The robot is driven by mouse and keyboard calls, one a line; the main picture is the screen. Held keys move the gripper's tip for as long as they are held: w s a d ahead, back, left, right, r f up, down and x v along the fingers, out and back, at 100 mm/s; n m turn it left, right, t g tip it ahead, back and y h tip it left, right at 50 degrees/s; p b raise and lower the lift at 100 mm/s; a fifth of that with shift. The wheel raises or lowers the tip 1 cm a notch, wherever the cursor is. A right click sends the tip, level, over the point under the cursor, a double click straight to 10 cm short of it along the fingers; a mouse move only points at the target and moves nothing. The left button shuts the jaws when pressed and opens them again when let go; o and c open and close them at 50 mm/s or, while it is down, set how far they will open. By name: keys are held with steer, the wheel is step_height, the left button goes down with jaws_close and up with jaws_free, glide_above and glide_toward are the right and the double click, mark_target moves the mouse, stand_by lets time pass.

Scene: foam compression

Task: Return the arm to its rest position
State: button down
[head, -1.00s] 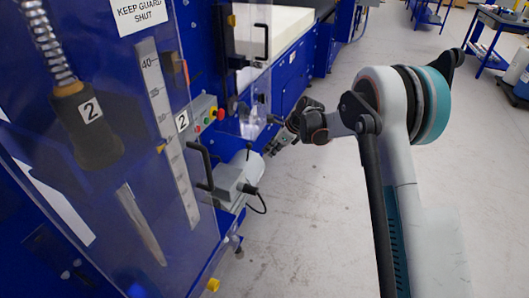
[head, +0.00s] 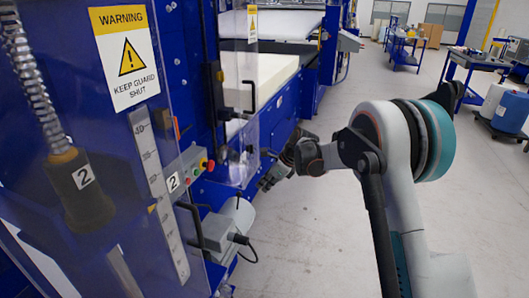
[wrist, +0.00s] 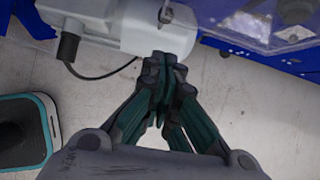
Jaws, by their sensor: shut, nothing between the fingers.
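My gripper (head: 266,183) hangs in front of the blue press, just right of its clear guard (head: 240,140). In the wrist view my gripper (wrist: 163,62) has its fingertips together with nothing between them. The fingertips show just below a grey-white machine housing (wrist: 115,22) with a black cable; I cannot tell whether they touch it. My arm (head: 385,165) is bent, its elbow joint to the right of the gripper in the head view.
A white foam slab (head: 260,75) lies on the machine behind. A control box with red and green buttons (head: 205,164) and a black guard handle (head: 190,222) stand close at left. Grey floor (head: 310,240) is open on the right. Blue carts (head: 475,62) stand far back.

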steer(key=s+d+r+n+t+h, duration=0.1)
steer(key=s+d+r+n, duration=0.4)
steer(key=s+r, duration=0.4)
steer(key=s+d+r+n+t+h, duration=0.1)
steer(key=s+d+r+n+h, duration=0.1)
steer(key=s+d+r+n, duration=0.6)
steer(key=s+d+n+t+h, duration=0.1)
steer(key=s+d+n, duration=0.2)
steer(key=s, duration=1)
steer(key=s+d+n+t+h, duration=0.1)
steer(key=s+d+n, duration=0.3)
steer(key=s, duration=0.9)
steer(key=shift+f+n+t+h, duration=0.25)
steer(key=shift+n+t+h, duration=0.2)
steer(key=shift+n, duration=0.25)
steer(key=shift+s+a, duration=0.1)
steer(key=shift+a, duration=0.1)
